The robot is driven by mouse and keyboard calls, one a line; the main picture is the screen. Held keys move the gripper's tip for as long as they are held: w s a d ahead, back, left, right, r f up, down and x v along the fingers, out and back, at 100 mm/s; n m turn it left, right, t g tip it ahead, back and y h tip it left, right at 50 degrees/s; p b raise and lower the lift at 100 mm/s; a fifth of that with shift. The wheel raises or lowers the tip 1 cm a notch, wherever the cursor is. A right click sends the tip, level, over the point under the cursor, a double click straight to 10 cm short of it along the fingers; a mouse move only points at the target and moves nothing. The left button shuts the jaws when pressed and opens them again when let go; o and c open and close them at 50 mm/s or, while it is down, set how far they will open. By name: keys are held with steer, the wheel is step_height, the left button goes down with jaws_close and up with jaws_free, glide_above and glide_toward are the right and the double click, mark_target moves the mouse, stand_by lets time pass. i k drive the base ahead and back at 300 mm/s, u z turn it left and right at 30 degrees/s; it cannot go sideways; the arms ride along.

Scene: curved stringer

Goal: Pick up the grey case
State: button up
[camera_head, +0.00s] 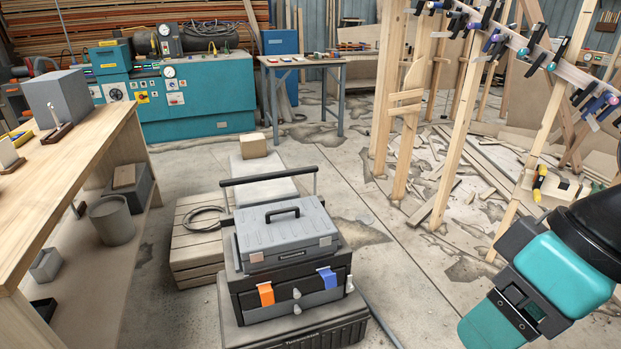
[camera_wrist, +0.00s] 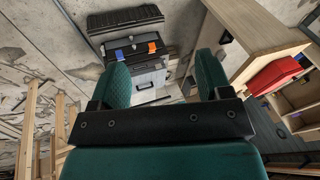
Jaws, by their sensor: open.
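The grey case (camera_head: 287,236) lies flat on top of a black toolbox (camera_head: 246,287) with orange and blue clips. Its dark top handle (camera_head: 282,213) stands up in the middle of the lid. In the wrist view the grey case (camera_wrist: 149,80) shows beyond and between the fingers of my gripper (camera_wrist: 164,74), partly cut off by the gripper body. My gripper is open and empty, with its two green fingers wide apart. The case looks some way beyond the fingertips, not touching them. In the head view my green and black arm parts are at the lower right, apart from the case.
The toolbox sits on a larger black chest (camera_head: 300,335), with a tall pull bar (camera_head: 268,180) behind the case. A wooden crate (camera_head: 192,262) with a cable stands left behind it. A wooden bench (camera_head: 75,165) is at left; timber frames (camera_head: 456,130) stand at right. Floor between is mostly clear.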

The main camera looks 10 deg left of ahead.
mark_target(270, 237)
steer(key=u, duration=0.2)
steer(key=i, duration=0.95)
steer(key=u, duration=0.75)
steer(key=i, duration=0.65)
steer(key=u, duration=0.25)
